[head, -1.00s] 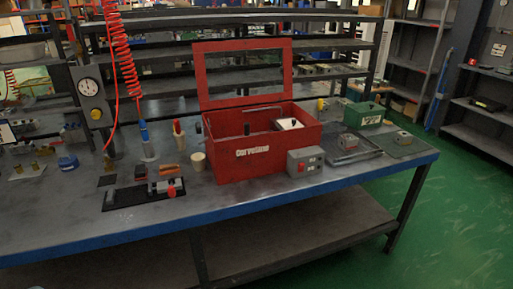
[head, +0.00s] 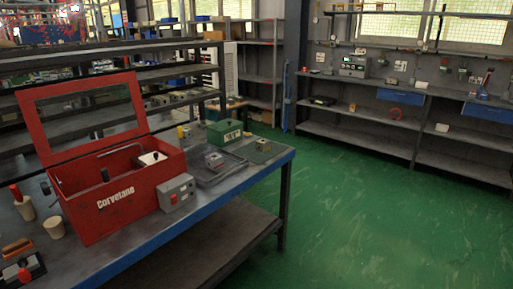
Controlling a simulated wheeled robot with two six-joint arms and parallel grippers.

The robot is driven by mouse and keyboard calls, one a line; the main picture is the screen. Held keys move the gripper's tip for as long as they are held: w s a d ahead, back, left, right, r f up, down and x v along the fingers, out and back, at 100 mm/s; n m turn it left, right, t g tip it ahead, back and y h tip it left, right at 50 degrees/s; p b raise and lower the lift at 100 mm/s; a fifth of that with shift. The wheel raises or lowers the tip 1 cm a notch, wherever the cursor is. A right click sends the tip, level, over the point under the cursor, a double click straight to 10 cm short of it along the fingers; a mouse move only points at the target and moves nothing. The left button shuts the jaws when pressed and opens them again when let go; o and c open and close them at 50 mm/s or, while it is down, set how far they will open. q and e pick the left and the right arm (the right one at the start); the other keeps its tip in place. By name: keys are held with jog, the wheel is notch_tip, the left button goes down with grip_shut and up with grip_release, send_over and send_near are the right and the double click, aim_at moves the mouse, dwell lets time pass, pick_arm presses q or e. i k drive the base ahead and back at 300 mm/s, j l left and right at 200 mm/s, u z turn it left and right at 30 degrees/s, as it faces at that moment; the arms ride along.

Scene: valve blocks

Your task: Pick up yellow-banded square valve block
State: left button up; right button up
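No yellow band can be made out for certain at this distance. A small block with a tan or yellowish tint (head: 262,145) sits on a dark mat at the right end of the blue-edged workbench. A grey block with a reddish mark (head: 214,160) sits in a dark shallow tray (head: 207,180) to its left. A white block with a dark knob (head: 150,158) is in the open red toolbox (head: 120,203). Neither of my grippers is in view.
A grey box with a red button (head: 177,193) stands at the toolbox's right. A green box (head: 224,133) stands behind the tray. Shelves (head: 400,125) line the back right, holding a small brownish item (head: 352,107). The green floor (head: 370,225) at right is clear.

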aim_at(262, 145)
jog(key=i+l+z, duration=0.35)
jog(key=i, duration=0.15)
jog(key=i+l+z, duration=0.2)
jog(key=i+z, duration=0.15)
jog(key=i, duration=0.2)
jog(key=i+z, duration=0.3)
jog(key=i, duration=0.25)
jog(key=i+l+u, duration=0.15)
jog(key=i+u, duration=0.2)
jog(key=i, duration=0.2)
jog(key=i+l+u, duration=0.35)
jog(key=i, duration=0.25)
jog(key=i+l+u, duration=0.35)
jog(key=i+l, duration=0.05)
jog(key=i, duration=0.1)
